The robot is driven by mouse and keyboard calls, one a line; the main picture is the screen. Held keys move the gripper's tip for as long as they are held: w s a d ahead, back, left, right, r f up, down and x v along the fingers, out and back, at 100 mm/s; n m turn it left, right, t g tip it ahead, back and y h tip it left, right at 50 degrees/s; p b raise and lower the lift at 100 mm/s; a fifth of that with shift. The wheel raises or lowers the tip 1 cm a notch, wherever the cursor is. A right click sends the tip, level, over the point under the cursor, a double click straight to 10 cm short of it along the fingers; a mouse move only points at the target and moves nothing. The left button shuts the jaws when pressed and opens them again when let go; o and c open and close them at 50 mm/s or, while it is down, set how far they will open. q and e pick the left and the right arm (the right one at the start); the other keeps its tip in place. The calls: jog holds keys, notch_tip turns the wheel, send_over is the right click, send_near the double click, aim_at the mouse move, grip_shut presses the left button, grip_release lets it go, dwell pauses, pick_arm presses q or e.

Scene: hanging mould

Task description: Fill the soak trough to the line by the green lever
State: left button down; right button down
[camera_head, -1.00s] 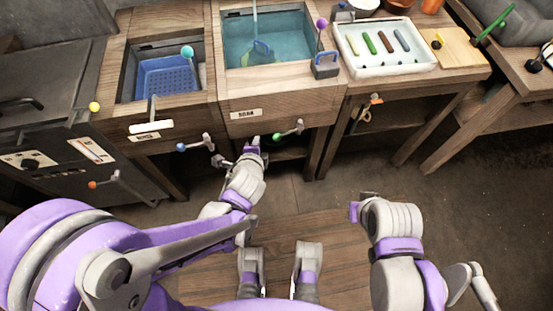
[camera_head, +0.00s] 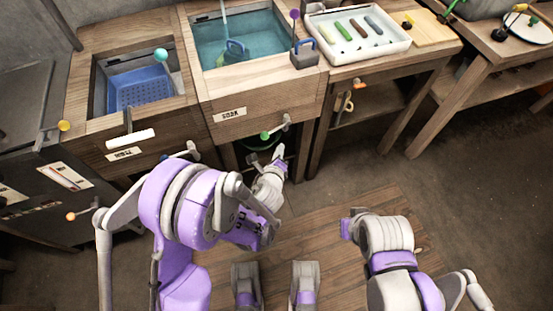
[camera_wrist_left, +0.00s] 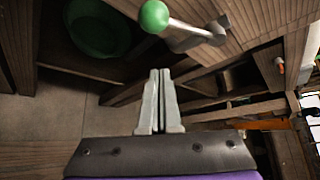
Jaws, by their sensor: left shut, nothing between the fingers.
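The soak trough (camera_head: 203,78) is a wooden-framed basin with teal water in it and a label on its front. I cannot make out a fill line. The green lever (camera_head: 265,135) sticks out below the trough's front; its round green knob and metal arm also show in the wrist view (camera_wrist_left: 154,16). My left gripper (camera_head: 280,150) is just below and to the right of the knob, apart from it. In the wrist view its fingers (camera_wrist_left: 158,75) are shut and empty. My right arm's end (camera_head: 349,227) is low at the right; its fingers are not clear.
A basin with a blue basket (camera_head: 143,88) is at left. A white tray (camera_head: 358,32) of coloured bars stands at right. A green bowl (camera_wrist_left: 98,27) sits under the trough. Open floor lies at lower right.

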aim_at(268, 137)
pick_arm(q)
jog(key=a+r, duration=0.1)
jog(key=w+a+r, duration=0.1)
jog(key=a, duration=0.1)
jog(key=shift+w, duration=0.2)
jog(key=r+m+y, duration=0.1)
jog(key=r+m+g+y+p, duration=0.1)
jog(key=r, duration=0.1)
jog(key=shift+s+a+g, duration=0.15)
jog(key=shift+a+g, duration=0.15)
jog(key=shift+a, duration=0.05)
jog(key=shift+f, duration=0.2)
